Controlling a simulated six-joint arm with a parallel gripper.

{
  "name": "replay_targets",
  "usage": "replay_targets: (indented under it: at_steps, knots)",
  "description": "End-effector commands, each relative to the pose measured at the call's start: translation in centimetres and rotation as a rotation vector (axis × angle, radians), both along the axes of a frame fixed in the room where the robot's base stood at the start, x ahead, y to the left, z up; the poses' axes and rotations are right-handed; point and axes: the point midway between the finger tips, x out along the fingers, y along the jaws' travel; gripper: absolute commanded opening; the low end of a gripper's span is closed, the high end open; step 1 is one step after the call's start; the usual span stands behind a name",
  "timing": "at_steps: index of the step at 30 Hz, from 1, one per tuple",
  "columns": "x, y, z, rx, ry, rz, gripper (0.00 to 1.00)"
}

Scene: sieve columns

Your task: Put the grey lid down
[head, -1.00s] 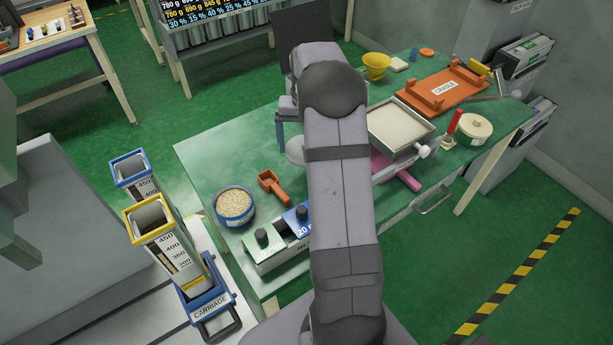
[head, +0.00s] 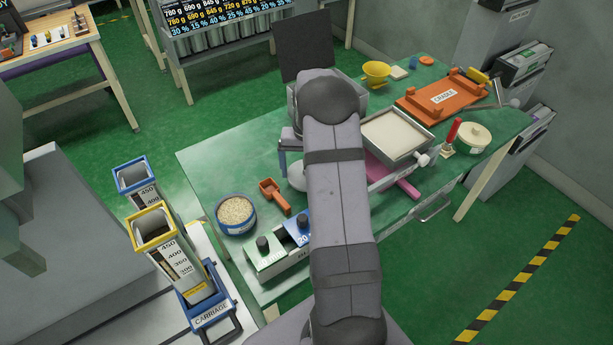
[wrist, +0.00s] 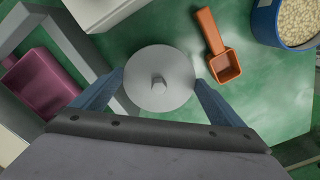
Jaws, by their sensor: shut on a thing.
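The grey lid (wrist: 146,97) is a round pale disc with a small knob in its middle. In the wrist view it sits between the two blue fingers of my gripper (wrist: 158,88), which are shut on its opposite edges. In the head view a part of the lid (head: 295,178) shows left of my arm, below a blue finger of my gripper; my arm hides the rest. Green bench top shows around it. I cannot tell whether the lid touches the bench.
An orange scoop (head: 274,197) and a tub of pale grains (head: 235,214) lie left of the lid. Green and blue blocks (head: 266,252) stand at the bench's front edge.

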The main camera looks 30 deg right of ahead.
Motion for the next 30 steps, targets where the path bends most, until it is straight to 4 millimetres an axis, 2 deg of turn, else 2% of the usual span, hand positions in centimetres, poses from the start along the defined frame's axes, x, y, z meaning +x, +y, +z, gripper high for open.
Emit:
replay_targets:
  at_steps: [9,22,23,30]
  knots:
    - [-0.1,0.0,-3.2,0.002,0.002,0.000,0.72]
    - [0.0,0.0,-3.9,0.001,0.001,0.000,0.72]
    - [0.0,0.0,-3.7,0.001,0.001,0.000,0.99]
    - [0.0,0.0,-3.7,0.001,0.001,0.000,1.00]
